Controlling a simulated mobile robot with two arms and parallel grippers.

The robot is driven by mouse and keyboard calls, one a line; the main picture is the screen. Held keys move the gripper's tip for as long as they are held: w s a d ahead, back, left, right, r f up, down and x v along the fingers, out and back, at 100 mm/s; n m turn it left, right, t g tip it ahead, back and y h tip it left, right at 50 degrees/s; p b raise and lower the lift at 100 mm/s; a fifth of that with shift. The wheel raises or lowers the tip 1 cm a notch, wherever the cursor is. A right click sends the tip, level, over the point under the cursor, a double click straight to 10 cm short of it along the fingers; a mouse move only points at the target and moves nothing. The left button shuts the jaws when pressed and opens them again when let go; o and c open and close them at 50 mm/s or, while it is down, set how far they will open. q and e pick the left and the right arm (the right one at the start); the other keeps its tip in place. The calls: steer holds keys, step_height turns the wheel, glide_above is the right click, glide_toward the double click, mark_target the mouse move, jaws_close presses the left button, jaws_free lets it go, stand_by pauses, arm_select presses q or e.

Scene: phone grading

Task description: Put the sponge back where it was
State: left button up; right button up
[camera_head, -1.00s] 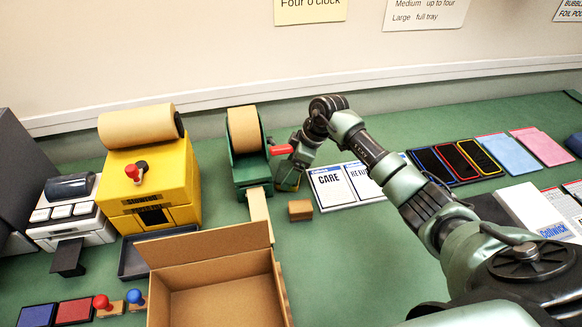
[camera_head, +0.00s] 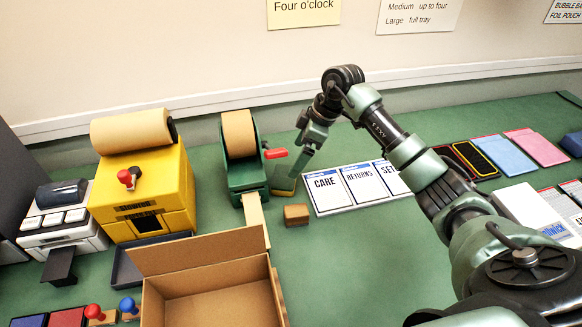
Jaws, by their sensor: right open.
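A small brown block (camera_head: 297,214), which could be the sponge, lies on the green table in front of the tape dispenser. A small yellowish and dark piece (camera_head: 284,184) stands beside the dispenser. It is partly hidden, and I cannot tell whether it is the sponge or its holder. My right gripper (camera_head: 299,163) is open, pointing down just above and right of the yellowish piece, apart from the brown block. My left gripper is not in view.
The green tape dispenser (camera_head: 240,165) with a red handle is close left of my gripper. An open cardboard box (camera_head: 205,255) stands in front. White cards (camera_head: 328,191) lie to the right, phones and pouches (camera_head: 505,155) farther right. A yellow machine (camera_head: 145,190) stands left.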

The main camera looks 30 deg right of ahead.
steer(key=shift+v, duration=1.65)
